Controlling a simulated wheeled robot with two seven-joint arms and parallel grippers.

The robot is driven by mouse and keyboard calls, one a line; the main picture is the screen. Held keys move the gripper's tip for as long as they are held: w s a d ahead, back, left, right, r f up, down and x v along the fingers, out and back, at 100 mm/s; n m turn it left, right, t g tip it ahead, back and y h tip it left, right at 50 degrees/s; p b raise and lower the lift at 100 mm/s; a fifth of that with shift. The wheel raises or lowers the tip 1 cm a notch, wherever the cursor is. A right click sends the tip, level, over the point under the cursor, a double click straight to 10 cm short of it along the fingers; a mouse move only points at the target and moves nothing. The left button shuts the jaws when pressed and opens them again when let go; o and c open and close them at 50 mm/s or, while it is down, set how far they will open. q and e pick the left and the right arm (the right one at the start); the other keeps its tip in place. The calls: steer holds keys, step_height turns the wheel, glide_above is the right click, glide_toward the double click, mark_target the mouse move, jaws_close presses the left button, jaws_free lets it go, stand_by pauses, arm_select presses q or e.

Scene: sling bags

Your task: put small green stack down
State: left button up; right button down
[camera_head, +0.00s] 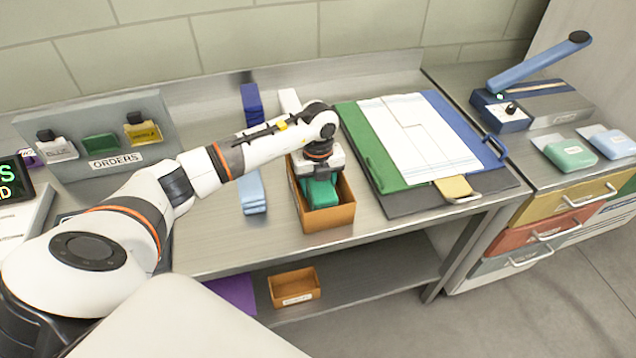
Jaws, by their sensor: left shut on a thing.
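The small green stack (320,193) is in the open orange-brown box (330,219) on the metal table. My left gripper (320,178) points down into that box and is shut on the green stack. The gripper hides the stack's top and part of the box's inside. I cannot tell whether the stack touches the box floor. My right gripper does not show.
A heat sealer (530,105) stands at the right. A second orange box (294,287) sits on the lower shelf.

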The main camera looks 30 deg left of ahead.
arm_select(q)
steer(key=o, duration=0.8)
steer(key=shift+f, duration=0.1)
steer(key=shift+r, duration=0.3)
step_height(320, 180, up, 10)
steer(key=b, duration=0.2)
steer(key=shift+r+b, duration=0.25)
steer(key=shift+b, duration=0.05)
steer(key=shift+r, duration=0.65)
